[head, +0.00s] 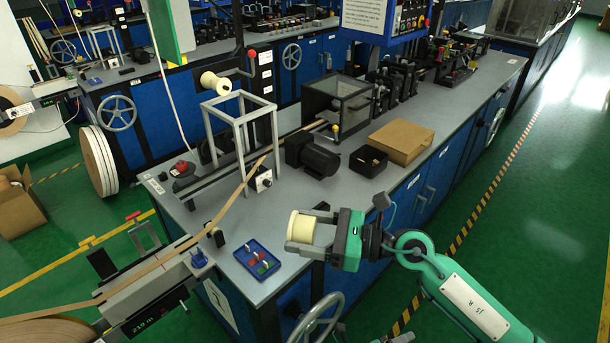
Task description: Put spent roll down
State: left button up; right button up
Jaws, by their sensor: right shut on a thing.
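The spent roll (302,228) is a small cream-coloured spool. My right gripper (312,234), on a green and grey arm coming from the lower right, is shut on it. The roll appears over the front right part of the grey bench top (284,206), close to its edge. I cannot tell whether it touches the surface. My left gripper is not in view.
A blue tray (246,262) with small coloured pieces lies left of the held roll. A cardboard box (401,141), a black bin (368,161) and a black motor (312,156) stand farther back. A brown tape (227,204) runs along the left. A handwheel (316,320) sticks out below.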

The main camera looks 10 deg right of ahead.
pick_arm(q)
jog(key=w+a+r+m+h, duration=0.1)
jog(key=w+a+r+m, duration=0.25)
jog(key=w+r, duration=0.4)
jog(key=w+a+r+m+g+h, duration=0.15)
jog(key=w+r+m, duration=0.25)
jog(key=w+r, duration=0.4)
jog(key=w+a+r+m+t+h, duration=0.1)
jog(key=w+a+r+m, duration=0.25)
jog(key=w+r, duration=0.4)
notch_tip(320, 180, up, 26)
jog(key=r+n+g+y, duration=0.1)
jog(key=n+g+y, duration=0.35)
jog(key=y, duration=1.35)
send_over(304, 219)
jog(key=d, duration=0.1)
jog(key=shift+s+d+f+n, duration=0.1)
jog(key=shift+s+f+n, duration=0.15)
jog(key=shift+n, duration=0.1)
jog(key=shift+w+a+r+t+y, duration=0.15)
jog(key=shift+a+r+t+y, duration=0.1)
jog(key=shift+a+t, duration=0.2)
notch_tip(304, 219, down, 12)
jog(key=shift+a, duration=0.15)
